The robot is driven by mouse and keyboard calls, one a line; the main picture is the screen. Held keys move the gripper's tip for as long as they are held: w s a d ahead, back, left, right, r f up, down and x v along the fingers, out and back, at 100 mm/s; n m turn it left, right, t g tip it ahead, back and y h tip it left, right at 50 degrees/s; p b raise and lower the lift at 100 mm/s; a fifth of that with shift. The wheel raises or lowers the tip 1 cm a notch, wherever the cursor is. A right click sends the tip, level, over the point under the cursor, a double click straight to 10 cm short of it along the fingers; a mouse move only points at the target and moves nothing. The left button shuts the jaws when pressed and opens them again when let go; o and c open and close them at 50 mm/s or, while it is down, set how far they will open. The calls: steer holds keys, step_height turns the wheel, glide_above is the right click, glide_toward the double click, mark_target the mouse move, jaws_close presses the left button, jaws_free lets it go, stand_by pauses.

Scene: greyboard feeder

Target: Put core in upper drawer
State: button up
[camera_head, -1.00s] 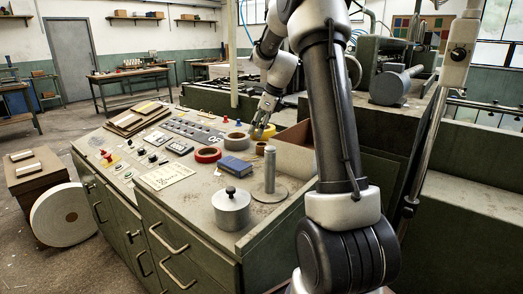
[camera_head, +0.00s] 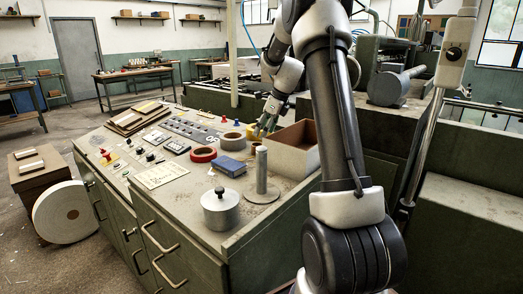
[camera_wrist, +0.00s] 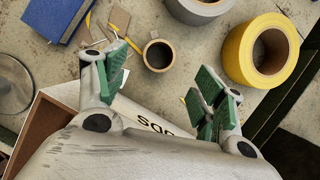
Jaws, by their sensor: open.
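A small brown cardboard core (camera_wrist: 158,55) stands upright on the console top in the wrist view, just beyond my fingertips and between their lines. My gripper (camera_wrist: 165,80) is open and empty, with green-padded fingers spread apart. In the head view my gripper (camera_head: 264,128) hangs over the far part of the console, close to the yellow tape roll. The core (camera_head: 255,147) is small there. The upper drawer (camera_head: 165,232) in the console's front looks shut, with a bar handle.
A yellow tape roll (camera_wrist: 261,50), a grey roll (camera_wrist: 198,6) and a blue book (camera_wrist: 56,16) lie around the core. An open brown box (camera_wrist: 42,128) is close under my gripper. A lidded metal pot (camera_head: 220,209) and an upright metal post (camera_head: 261,170) stand nearer the front.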

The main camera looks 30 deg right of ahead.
mark_target(258, 145)
steer(key=x, duration=0.7)
steer(key=shift+w+a+f, duration=0.1)
steer(key=shift+f, duration=0.25)
steer(key=c, duration=0.9)
steer(key=shift+o, duration=0.2)
steer(key=shift+r, duration=0.1)
